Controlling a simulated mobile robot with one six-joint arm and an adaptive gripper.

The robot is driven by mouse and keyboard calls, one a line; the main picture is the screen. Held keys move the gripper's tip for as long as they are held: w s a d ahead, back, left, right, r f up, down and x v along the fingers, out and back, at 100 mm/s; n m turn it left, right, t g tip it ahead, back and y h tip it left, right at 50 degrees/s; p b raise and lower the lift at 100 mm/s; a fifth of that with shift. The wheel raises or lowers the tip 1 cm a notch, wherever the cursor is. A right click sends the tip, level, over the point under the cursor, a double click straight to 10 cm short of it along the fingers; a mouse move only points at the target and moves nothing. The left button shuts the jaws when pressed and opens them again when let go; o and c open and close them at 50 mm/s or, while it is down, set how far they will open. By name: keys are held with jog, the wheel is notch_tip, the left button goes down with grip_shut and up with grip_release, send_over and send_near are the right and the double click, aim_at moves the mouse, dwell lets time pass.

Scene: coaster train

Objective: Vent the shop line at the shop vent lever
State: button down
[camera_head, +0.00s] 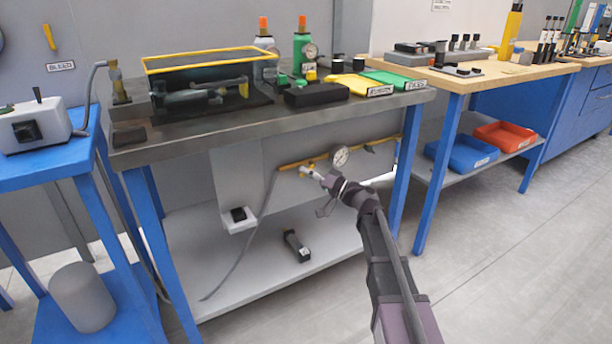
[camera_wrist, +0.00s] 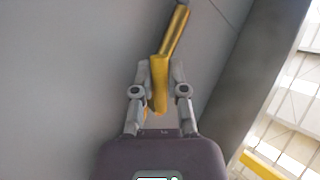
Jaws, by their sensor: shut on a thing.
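My gripper (camera_head: 312,174) is at the brass pipe (camera_head: 292,165) under the dark-topped workbench, below and left of a round gauge (camera_head: 340,156). In the wrist view my gripper (camera_wrist: 159,78) is shut on a yellow lever (camera_wrist: 159,88), with one finger on each side of its lower part. A gold bar runs up and to the right from it. No label on the lever is readable, so I cannot tell its name. My gripper hides most of it in the head view.
A hose (camera_head: 262,208) hangs from the pipe's left end to the lower shelf (camera_head: 200,240). A dark cylinder (camera_head: 296,245) lies on that shelf. A blue bench leg (camera_head: 405,175) stands right of the pipe. The floor (camera_head: 490,290) at right is clear.

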jog(key=c, duration=0.7)
grip_release()
jog(key=shift+o, duration=0.2)
jog(key=shift+w+d+r, duration=0.1)
jog(key=shift+d+r, duration=0.05)
jog(key=shift+d, duration=0.2)
jog(key=d+n+g+h+p, duration=0.1)
jog(key=d+n+g+p, duration=0.2)
jog(key=d, duration=0.9)
jog(key=s+g+p, duration=0.1)
jog(key=g, duration=0.1)
jog(key=shift+d+f+n+g+h+p, duration=0.2)
jog(key=shift+d+n+g+h+p, duration=0.1)
jog(key=shift+g+h, duration=0.1)
jog(key=shift+a, duration=0.1)
